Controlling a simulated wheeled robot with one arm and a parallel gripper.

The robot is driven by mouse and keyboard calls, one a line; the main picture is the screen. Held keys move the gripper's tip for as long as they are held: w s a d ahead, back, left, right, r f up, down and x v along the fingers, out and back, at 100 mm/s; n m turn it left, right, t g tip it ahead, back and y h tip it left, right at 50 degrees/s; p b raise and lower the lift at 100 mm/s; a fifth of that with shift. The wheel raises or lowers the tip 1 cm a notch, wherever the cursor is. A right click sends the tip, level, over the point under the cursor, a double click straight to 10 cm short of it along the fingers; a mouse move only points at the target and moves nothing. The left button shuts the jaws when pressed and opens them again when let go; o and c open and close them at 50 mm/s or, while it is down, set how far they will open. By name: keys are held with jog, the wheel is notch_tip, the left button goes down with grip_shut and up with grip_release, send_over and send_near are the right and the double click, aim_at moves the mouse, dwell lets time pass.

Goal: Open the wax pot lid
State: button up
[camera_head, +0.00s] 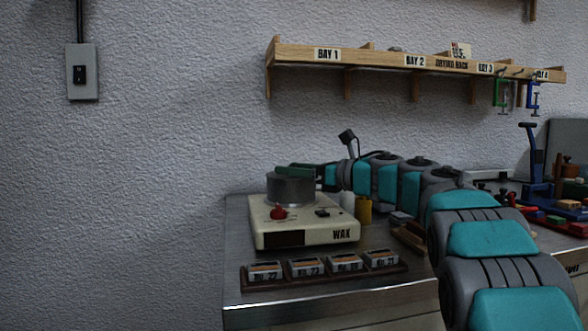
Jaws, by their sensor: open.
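The wax pot (290,190) is a grey metal cylinder on a cream heater base (300,235) marked WAX, at the left of the bench. A dark green piece (294,171) lies across its top and looks like the lid or its handle. My gripper (314,170) is beside the pot's upper right rim, at the end of my teal and grey arm. Its jaws are open, small and dark in this view. I cannot tell whether they touch the lid or surround any part of it.
A rack of small labelled blocks (323,268) lies in front of the heater. A yellow cylinder (364,210) and a white one stand at its right. A wooden shelf (400,62) hangs above with clamps at its right end. Tools crowd the bench's right side.

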jog(key=shift+c, duration=0.3)
grip_shut()
dwell(1.0)
